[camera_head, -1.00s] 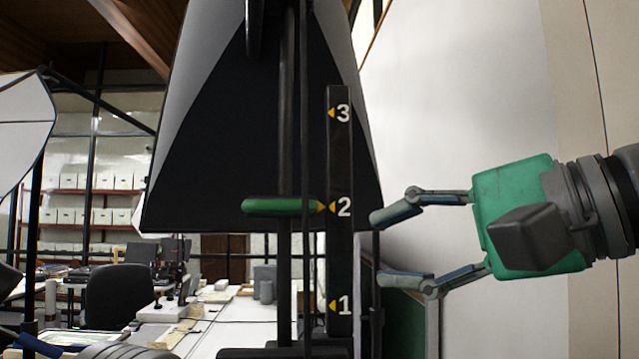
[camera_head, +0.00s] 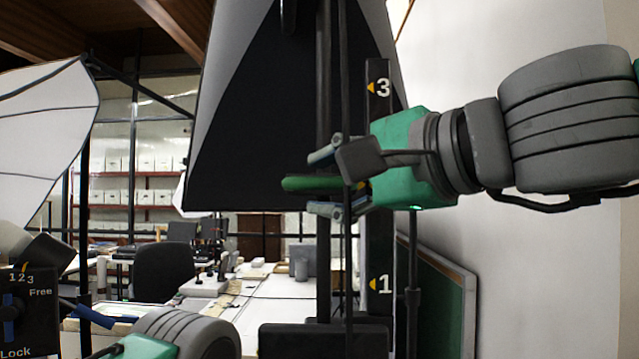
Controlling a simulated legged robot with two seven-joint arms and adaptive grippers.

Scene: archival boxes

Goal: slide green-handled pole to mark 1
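The green handle (camera_head: 302,183) sits on a dark upright pole (camera_head: 323,90), beside a black scale strip (camera_head: 379,250). Marks 3 and 1 show; mark 2 is hidden behind my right gripper. My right gripper (camera_head: 324,183) reaches in from the right, with one finger above and one below the handle. Its fingers look apart, with small gaps to the handle. My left gripper (camera_head: 96,316) shows only partly at lower left; one blue finger is visible and its opening cannot be told.
A black panel (camera_head: 35,325) marked 1 2 3, Free and Lock, with a blue lever, is at the left edge. A large dark softbox (camera_head: 255,140) stands behind the pole. A white table (camera_head: 280,285) and a chair (camera_head: 165,272) are behind.

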